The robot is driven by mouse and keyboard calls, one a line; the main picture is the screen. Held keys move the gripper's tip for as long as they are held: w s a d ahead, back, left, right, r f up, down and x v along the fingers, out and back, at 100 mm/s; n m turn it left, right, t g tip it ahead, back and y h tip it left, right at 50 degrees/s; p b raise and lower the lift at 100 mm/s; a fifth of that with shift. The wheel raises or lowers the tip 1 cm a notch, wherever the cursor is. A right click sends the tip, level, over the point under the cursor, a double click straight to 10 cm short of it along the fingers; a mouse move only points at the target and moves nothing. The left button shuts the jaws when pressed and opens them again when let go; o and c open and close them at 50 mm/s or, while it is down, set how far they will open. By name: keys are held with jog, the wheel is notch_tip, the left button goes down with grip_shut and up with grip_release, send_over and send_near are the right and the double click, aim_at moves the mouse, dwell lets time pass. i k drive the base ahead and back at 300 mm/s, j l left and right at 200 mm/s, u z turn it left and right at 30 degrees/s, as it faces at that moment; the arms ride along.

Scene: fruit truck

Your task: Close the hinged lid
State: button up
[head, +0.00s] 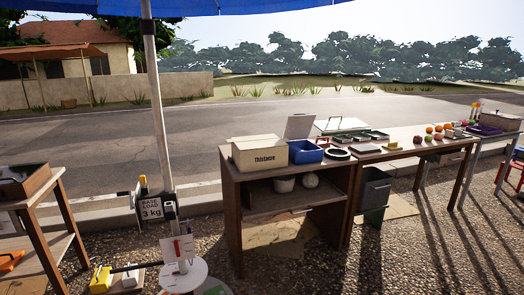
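A blue box (305,152) sits on the right part of the brown wooden shelf unit's top. A pale grey panel (299,126) stands up at its back edge, tilted slightly; it looks like the box's hinged lid, raised open. The hinge itself is too small to make out. My gripper is not in view.
The shelf unit (285,181) adjoins a long table with trays and fruit. An umbrella pole (157,110) stands at left. Gravel in front is largely clear.

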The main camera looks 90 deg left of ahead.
aim_at(298, 127)
jog(key=u, duration=0.5)
jog(key=l+u, duration=0.15)
jog(key=u, duration=0.8)
jog(key=l+u, duration=0.1)
jog(key=u, duration=0.4)
jog(key=k+u, duration=0.1)
jog(key=u, duration=0.35)
jog(key=i+l, duration=0.2)
jog(key=i, duration=0.3)
jog(key=i+l, duration=0.25)
jog(key=i, duration=0.2)
jog(key=i+l, duration=0.2)
jog(key=i, duration=0.3)
jog(key=i+l+u, duration=0.1)
jog(key=i+l, duration=0.15)
jog(key=i, duration=0.25)
jog(key=i+l, duration=0.25)
jog(key=i, duration=0.2)
jog(key=i+l, duration=0.25)
jog(key=i, duration=0.25)
jog(key=i+l, duration=0.25)
jog(key=i, duration=0.2)
jog(key=i+u, duration=0.1)
jog(key=u, duration=0.3)
jog(key=l+u, duration=0.1)
jog(key=u, duration=0.25)
jog(key=i+l+u, duration=0.1)
jog(key=u, duration=0.3)
